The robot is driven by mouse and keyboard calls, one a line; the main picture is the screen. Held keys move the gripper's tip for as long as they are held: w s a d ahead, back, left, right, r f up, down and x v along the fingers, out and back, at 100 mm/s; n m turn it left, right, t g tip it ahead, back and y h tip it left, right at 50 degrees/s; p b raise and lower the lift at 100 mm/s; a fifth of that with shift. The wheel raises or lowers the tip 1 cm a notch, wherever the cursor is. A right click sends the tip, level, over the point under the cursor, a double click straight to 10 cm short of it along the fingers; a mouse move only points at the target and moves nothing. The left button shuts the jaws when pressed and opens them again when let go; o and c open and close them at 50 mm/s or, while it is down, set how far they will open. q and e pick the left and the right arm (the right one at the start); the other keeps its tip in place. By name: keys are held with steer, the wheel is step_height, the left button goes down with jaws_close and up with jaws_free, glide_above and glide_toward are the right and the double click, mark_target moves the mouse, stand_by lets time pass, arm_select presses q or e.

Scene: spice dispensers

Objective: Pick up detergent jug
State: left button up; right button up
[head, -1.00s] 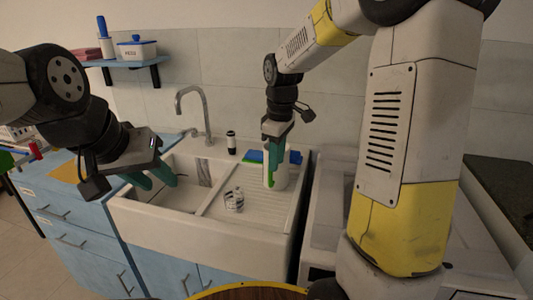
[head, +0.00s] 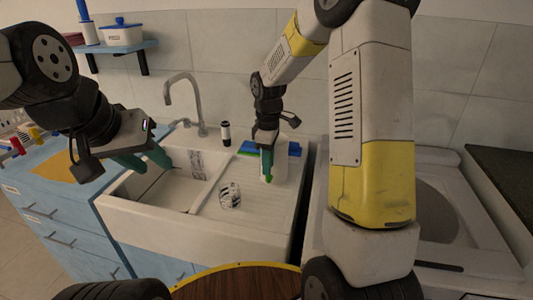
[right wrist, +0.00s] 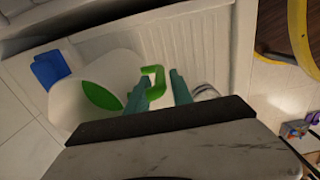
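The detergent jug (head: 280,170) is white with green parts and stands upright on the ribbed drainboard of the sink. In the right wrist view the jug (right wrist: 72,98) shows its white body, a green patch and a green handle (right wrist: 157,72). My right gripper (head: 267,168) is at the jug, partly covering it. In the right wrist view its teal fingers (right wrist: 160,77) are apart, with the green handle between them. I cannot tell whether they touch it. My left gripper (head: 143,162) is open and empty above the sink basin.
A striped cup-like item (head: 229,195) stands on the drainboard in front of the jug. Blue sponge-like items (head: 293,149) lie behind the jug. A dark-topped bottle (head: 226,133) and the faucet (head: 198,105) stand at the back. A round wooden table (head: 240,284) is in front.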

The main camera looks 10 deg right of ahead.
steer(key=shift+f, duration=1.35)
jaws_close()
steer(key=shift+w+r, duration=0.1)
steer(key=shift+r, duration=0.05)
